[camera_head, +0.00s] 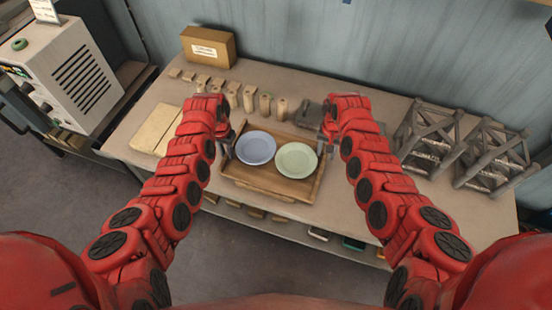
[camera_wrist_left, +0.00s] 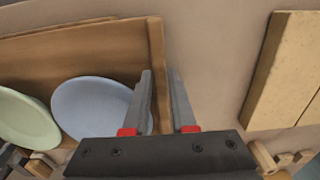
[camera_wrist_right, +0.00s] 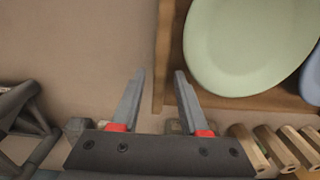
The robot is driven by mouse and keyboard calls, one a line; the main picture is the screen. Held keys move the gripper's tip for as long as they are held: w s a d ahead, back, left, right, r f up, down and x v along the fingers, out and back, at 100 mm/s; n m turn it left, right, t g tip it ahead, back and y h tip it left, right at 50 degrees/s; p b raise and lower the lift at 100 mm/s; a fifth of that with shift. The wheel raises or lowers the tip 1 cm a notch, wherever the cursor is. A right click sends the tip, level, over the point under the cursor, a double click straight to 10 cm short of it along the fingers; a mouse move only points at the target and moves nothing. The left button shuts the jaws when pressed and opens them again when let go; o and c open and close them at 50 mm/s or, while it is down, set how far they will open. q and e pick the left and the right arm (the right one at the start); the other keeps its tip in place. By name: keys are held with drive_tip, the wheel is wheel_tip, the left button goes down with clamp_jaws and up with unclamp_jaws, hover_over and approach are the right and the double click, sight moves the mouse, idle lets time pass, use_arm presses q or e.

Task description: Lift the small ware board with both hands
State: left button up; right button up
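The small ware board (camera_head: 265,184) is a brown wooden tray with a low rim, lying on the workbench. A blue plate (camera_head: 255,148) and a pale green plate (camera_head: 296,160) lie side by side on it. My left gripper (camera_head: 228,140) is at the board's left side. In the left wrist view its fingers (camera_wrist_left: 161,80) are apart, one on each side of the board's rim (camera_wrist_left: 157,50). My right gripper (camera_head: 323,141) is at the right side. In the right wrist view its fingers (camera_wrist_right: 160,80) are apart, with the rim (camera_wrist_right: 162,50) between their lines. Contact cannot be told.
A pale slab (camera_head: 156,128) lies left of the board. Several small wooden pieces (camera_head: 249,98) stand in a row behind it, with a cardboard box (camera_head: 208,46) farther back. Dark metal racks (camera_head: 430,138) stand at the right. The bench's front edge is close to the board.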

use_arm(q)
drive_tip(key=shift+c, duration=1.2)
use_arm(e)
drive_tip(key=shift+c, duration=1.2)
use_arm(q)
clamp_jaws()
use_arm(e)
clamp_jaws()
